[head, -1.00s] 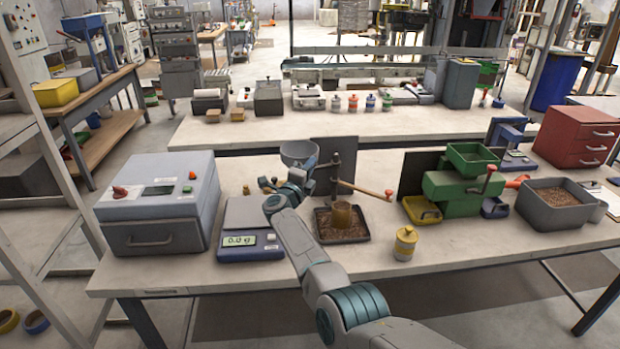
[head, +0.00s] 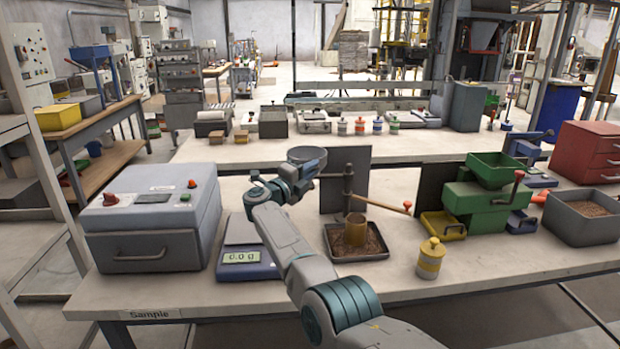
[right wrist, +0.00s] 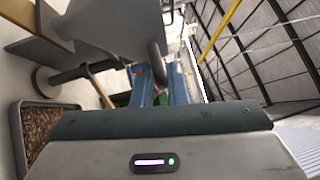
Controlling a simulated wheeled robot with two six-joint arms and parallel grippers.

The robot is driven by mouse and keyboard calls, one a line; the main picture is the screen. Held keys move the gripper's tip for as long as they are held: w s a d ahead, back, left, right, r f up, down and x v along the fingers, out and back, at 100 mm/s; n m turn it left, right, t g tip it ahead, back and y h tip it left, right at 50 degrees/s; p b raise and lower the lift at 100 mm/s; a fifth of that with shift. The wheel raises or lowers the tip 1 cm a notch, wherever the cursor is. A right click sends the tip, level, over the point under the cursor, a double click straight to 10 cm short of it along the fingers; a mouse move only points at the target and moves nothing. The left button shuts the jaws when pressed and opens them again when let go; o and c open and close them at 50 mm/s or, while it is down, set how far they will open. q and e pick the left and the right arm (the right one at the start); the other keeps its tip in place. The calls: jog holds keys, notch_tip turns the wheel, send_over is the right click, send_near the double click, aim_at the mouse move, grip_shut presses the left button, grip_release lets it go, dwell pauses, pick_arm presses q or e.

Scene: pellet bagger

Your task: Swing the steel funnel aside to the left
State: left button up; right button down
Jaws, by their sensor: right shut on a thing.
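The steel funnel (head: 307,154) is a grey bowl left of the upright post (head: 347,185) of its stand. The brass-coloured cup (head: 355,229) stands in a dark tray of pellets to its lower right, so the funnel is not over it. My right gripper (head: 310,168) is at the funnel and shut on it; the exact grip is hard to see. In the right wrist view the blue fingers (right wrist: 162,85) are close together around a dark part, with the funnel's grey side (right wrist: 105,25) at upper left. My left gripper is out of view.
A wooden bar with a red-orange knob (head: 407,206) sticks out right of the post. A scale (head: 247,263) and a grey sealer box (head: 150,240) stand to the left. A yellow-banded jar (head: 430,258) and a green machine (head: 490,195) stand to the right.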

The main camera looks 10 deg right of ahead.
jog(key=shift+w+r, duration=0.1)
jog(key=shift+r, duration=0.4)
jog(key=c, duration=1.5)
grip_release()
jog(key=shift+c, duration=0.2)
jog(key=shift+f, duration=0.2)
jog(key=shift+f, duration=0.1)
